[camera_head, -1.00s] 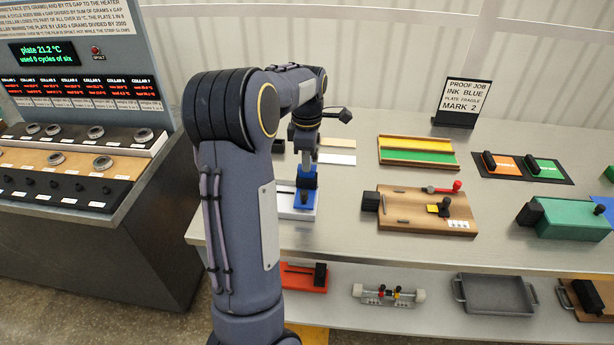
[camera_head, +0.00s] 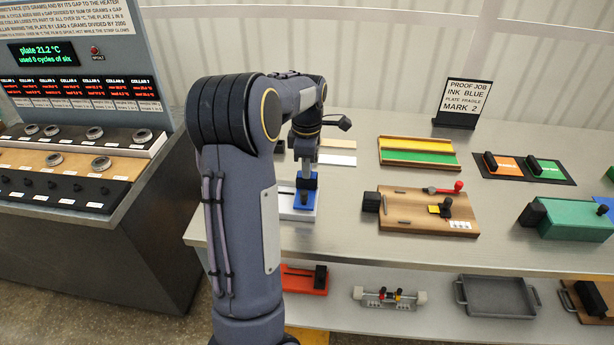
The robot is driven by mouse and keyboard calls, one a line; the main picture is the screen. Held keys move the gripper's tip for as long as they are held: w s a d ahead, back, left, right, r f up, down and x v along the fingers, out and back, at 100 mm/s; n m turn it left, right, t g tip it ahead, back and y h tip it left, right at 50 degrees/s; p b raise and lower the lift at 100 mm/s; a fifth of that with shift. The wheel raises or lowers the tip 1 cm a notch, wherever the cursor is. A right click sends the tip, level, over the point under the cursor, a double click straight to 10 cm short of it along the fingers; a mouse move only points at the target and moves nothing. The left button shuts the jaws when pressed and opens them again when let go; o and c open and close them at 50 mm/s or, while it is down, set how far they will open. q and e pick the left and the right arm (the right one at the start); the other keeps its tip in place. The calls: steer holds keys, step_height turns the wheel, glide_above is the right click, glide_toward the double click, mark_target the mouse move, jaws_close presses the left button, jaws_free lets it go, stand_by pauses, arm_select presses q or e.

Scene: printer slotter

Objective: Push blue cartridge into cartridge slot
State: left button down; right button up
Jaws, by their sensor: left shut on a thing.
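The blue cartridge (camera_head: 306,181) stands upright at the white unit (camera_head: 299,212) on the left part of the table. A lower blue part shows in front of it, and I cannot tell where one ends and the other begins. My left gripper (camera_head: 306,170) points straight down and is shut on the top of the blue cartridge. My left arm hides the left side of the white unit. The cartridge slot itself is hidden, so how deep the cartridge sits cannot be told. My right gripper is not in view.
A wooden board (camera_head: 427,211) with a red-knobbed lever lies to the right. Behind it is a yellow and green tray (camera_head: 418,153). An ink-job sign (camera_head: 463,103) stands at the back. Orange and green pads (camera_head: 523,167) and a green box (camera_head: 570,220) lie farther right.

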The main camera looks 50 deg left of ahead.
arm_select(q)
steer(key=shift+f, duration=0.1)
stand_by(0.5)
steer(key=c, duration=1.3)
jaws_free()
steer(key=shift+o, duration=0.2)
